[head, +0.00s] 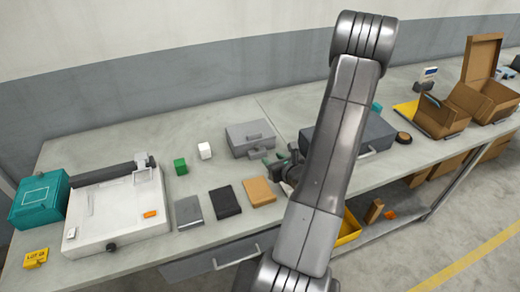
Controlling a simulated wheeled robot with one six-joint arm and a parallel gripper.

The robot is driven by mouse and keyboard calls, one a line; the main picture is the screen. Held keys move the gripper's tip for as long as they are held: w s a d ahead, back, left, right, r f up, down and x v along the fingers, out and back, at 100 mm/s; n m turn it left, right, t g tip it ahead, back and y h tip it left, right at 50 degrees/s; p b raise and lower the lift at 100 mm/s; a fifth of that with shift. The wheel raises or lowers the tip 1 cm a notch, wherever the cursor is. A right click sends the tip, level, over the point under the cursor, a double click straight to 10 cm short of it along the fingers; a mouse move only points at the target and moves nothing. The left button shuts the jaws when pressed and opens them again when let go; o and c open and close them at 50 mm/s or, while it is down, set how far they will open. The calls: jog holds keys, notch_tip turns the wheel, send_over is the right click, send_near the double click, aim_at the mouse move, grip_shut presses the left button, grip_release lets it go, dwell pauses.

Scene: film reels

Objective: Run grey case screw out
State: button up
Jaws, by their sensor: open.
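A light grey case (250,138) with a raised piece on its lid stands on the bench, left of my arm. A larger dark grey case (374,134) with a front handle is partly hidden behind my arm; I cannot tell which case the task means. No screw can be made out on either. My gripper (266,159) is open at the front right corner of the light grey case, its fingers pointing left. It looks empty; whether it touches the case I cannot tell. My arm hides part of its wrist.
Grey, black and tan flat boxes (259,191) lie in front. Open cardboard boxes (443,116) stand right. A drawer (225,258) hangs below the bench edge.

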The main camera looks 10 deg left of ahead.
aim_at(259, 149)
jog(key=p+x, duration=0.2)
jog(key=x, duration=0.8)
jog(key=shift+w+a+p, duration=0.2)
jog(key=shift+p, duration=0.2)
jog(key=shift+c, duration=0.2)
grip_shut()
